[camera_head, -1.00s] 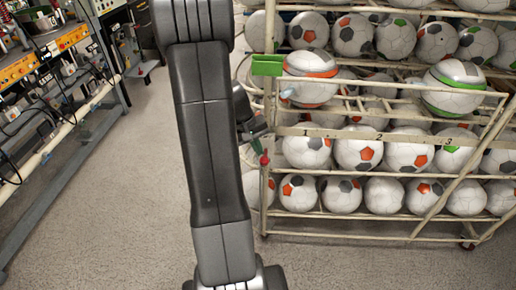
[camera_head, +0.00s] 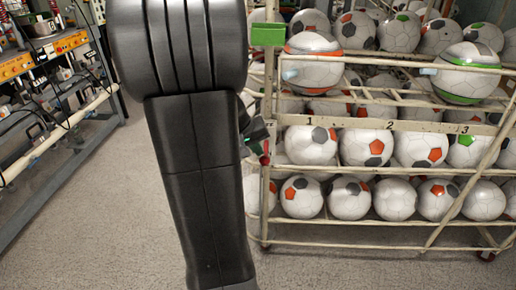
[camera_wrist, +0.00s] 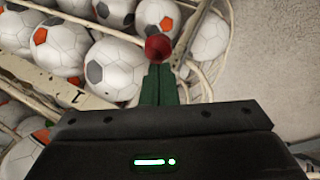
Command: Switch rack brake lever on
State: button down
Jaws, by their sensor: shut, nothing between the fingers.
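The rack brake lever shows as a red knob (camera_wrist: 158,47) at the top middle of the wrist view, by the corner of the ball rack (camera_wrist: 98,100). In the head view the red knob (camera_head: 265,159) is small, at the rack's left front post. My gripper (camera_wrist: 159,75) has its green fingers shut together and empty, with the tips right at the knob. I cannot tell whether they touch it. In the head view my gripper (camera_head: 259,136) is mostly hidden behind my arm. The lever's shaft is hidden.
The rack (camera_head: 380,123) holds several rows of soccer balls (camera_head: 367,147) and carries numbers 1, 2, 3. A green box (camera_head: 268,34) sits at its upper left corner. A workbench (camera_head: 65,122) stands at the left. Bare floor (camera_head: 110,220) lies between.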

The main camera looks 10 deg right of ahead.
notch_tip(320, 180, down, 7)
jog(key=s+t+h+b, duration=0.1)
jog(key=t+b, duration=0.2)
jog(key=b, duration=1.4)
jog(key=shift+a+m, duration=0.15)
jog(key=shift+m, duration=0.15)
jog(key=shift+f, duration=0.1)
